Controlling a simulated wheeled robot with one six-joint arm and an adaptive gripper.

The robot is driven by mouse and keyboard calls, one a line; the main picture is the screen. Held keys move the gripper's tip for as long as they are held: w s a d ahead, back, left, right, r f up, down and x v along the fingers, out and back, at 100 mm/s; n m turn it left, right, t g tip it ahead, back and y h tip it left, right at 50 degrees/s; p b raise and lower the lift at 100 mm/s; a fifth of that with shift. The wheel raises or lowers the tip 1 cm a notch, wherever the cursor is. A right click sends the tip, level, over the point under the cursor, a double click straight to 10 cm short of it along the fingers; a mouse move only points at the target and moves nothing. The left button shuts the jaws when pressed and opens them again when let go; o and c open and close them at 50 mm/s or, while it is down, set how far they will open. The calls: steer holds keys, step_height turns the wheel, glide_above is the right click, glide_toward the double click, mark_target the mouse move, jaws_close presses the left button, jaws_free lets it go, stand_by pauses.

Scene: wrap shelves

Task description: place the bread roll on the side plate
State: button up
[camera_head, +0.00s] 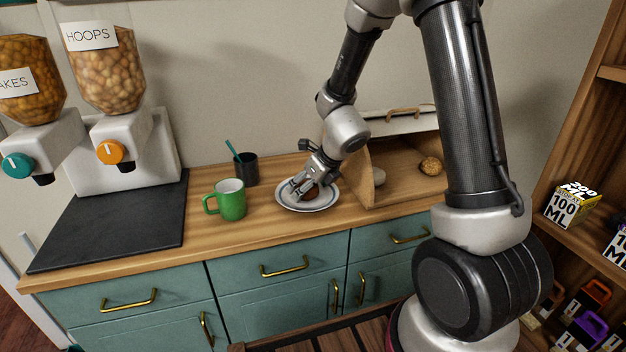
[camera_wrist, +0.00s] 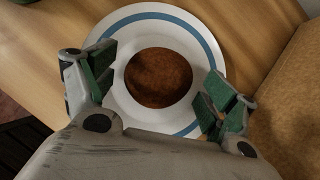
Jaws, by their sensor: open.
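The bread roll (camera_wrist: 158,78) is round and brown and lies in the middle of the side plate (camera_wrist: 133,22), which is white with a blue ring. In the head view the roll (camera_head: 312,194) shows only partly beside my fingers, and the plate (camera_head: 322,207) rests on the wooden counter. My gripper (camera_wrist: 158,92) is open, with one finger on each side of the roll. A gap shows between the roll and each green fingertip pad. In the head view my gripper (camera_head: 303,190) is low over the plate.
A wooden bread box (camera_head: 362,178) stands close right of the plate with rolls (camera_head: 431,166) inside. A green mug (camera_head: 230,200) and a dark cup (camera_head: 246,169) stand to the left. Cereal dispensers (camera_head: 130,150) stand further left. The counter front is clear.

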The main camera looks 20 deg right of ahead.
steer(key=s+d+r+n, duration=0.2)
steer(key=s+r+n, duration=0.25)
steer(key=r, duration=0.35)
steer(key=s+d+r+n, duration=0.3)
steer(key=s+r, duration=0.3)
steer(key=r, duration=0.1)
steer(key=s+d+r+n+g+h, duration=0.1)
steer(key=s+d+r+n, duration=0.2)
steer(key=s+n, duration=0.6)
steer(key=s+d+r+n+h, duration=0.1)
steer(key=s+d+r+n, duration=0.3)
steer(key=s+n, duration=0.5)
steer(key=d+n, duration=0.2)
steer(key=n, duration=0.3)
steer(key=shift+s+r+g+h, duration=0.25)
steer(key=shift+s+g+h, duration=0.05)
steer(key=shift+g+h, duration=0.1)
steer(key=shift+d, duration=0.1)
